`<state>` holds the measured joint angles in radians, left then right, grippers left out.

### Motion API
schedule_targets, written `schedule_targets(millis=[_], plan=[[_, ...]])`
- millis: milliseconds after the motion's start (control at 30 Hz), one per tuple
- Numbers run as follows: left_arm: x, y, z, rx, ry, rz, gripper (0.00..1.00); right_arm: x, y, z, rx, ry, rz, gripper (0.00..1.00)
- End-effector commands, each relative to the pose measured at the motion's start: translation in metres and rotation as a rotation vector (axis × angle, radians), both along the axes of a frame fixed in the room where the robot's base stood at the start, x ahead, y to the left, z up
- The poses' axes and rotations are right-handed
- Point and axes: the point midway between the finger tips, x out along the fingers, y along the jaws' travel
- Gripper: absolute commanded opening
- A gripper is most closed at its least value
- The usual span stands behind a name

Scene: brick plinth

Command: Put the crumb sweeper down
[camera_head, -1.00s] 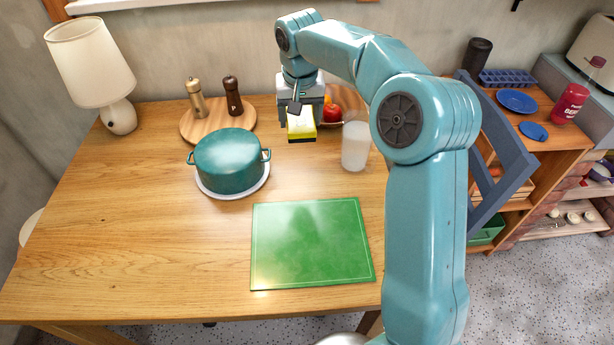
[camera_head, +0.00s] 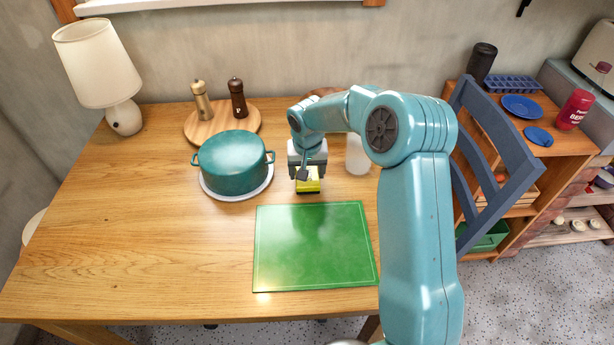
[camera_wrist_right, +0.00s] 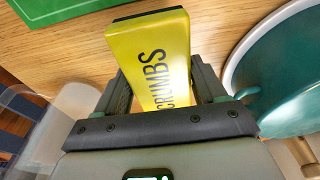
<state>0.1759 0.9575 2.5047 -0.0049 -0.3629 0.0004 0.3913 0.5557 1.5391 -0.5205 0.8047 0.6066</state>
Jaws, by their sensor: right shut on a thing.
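The crumb sweeper (camera_wrist_right: 160,55) is a yellow block with a dark end and the word CRUMBS on it. My right gripper (camera_wrist_right: 165,90) is shut on it, one finger along each side in the right wrist view. In the head view the sweeper (camera_head: 308,182) hangs below my right gripper (camera_head: 307,172), low over the table or touching it; I cannot tell which. It is between the teal pot and the frosted cup, just behind the green board. My left gripper is not in view.
The teal pot (camera_head: 232,163) stands close on the left. The green board (camera_head: 315,250) lies in front. A frosted cup (camera_head: 357,155) is on the right, partly behind my arm. A round wooden board (camera_head: 205,133) with two mills is at the back. The table's left front is clear.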

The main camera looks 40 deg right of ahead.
Motion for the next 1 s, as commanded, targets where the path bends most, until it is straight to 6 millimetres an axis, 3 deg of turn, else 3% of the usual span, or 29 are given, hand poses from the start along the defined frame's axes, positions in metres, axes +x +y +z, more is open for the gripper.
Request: schedule_targets(millis=[133,900,933,1000], plan=[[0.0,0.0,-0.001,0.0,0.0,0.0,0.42,-0.001,0.0,-0.023,0.0,0.004,0.001,0.42],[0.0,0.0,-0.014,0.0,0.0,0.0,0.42,0.0,0.0,-0.035,0.0,0.002,0.001,0.42],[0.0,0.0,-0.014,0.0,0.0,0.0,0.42,-0.001,0.0,-0.036,0.0,0.002,0.001,0.8],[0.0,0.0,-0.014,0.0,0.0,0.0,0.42,-0.001,0.0,-0.036,0.001,0.003,0.001,0.96]])
